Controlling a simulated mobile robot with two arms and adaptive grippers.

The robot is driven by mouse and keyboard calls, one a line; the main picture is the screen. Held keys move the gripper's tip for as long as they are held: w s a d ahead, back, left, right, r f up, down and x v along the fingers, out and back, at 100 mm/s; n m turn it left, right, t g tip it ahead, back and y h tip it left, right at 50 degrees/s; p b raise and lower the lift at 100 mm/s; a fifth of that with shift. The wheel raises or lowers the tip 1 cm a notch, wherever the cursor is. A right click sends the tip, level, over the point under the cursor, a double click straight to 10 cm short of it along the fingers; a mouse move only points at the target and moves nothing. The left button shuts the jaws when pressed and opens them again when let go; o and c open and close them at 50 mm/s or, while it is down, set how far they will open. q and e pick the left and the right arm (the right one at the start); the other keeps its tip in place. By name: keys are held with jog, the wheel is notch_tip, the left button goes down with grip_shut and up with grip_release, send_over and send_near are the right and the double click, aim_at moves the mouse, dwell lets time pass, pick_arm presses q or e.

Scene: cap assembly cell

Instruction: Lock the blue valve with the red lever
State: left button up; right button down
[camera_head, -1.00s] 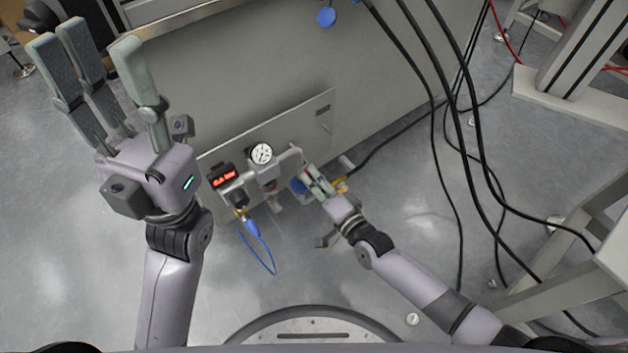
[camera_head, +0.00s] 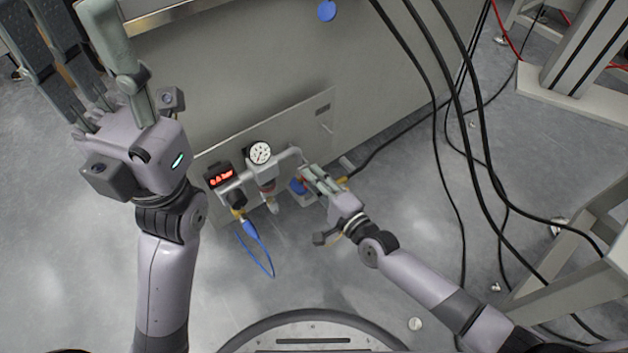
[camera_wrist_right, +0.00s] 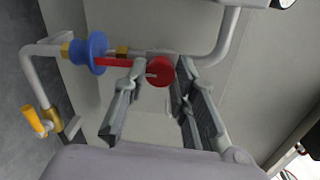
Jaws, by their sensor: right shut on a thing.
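The blue valve (camera_wrist_right: 90,52) shows in the right wrist view as a blue round body on a pipe. The red lever (camera_wrist_right: 118,62) runs from it to the right and ends in a red disc. My right gripper (camera_wrist_right: 162,74) has one finger on each side of the disc and is shut on the lever. In the head view my right gripper (camera_head: 311,176) covers most of the lever, and the blue valve (camera_head: 297,187) shows just left of its fingers. My left gripper (camera_head: 62,14) is open and empty, far up left of the valve, with its fingertips cut off by the frame.
A round gauge (camera_head: 260,153) and a red digital display (camera_head: 220,175) sit left of the valve on a grey panel. A blue hose (camera_head: 250,229) hangs below. A yellow handle (camera_wrist_right: 38,124) is on the lower pipe. Black cables (camera_head: 448,130) hang at the right.

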jog(key=c, duration=1.3)
grip_release()
jog(key=v, duration=1.2)
jog(key=shift+r, duration=0.1)
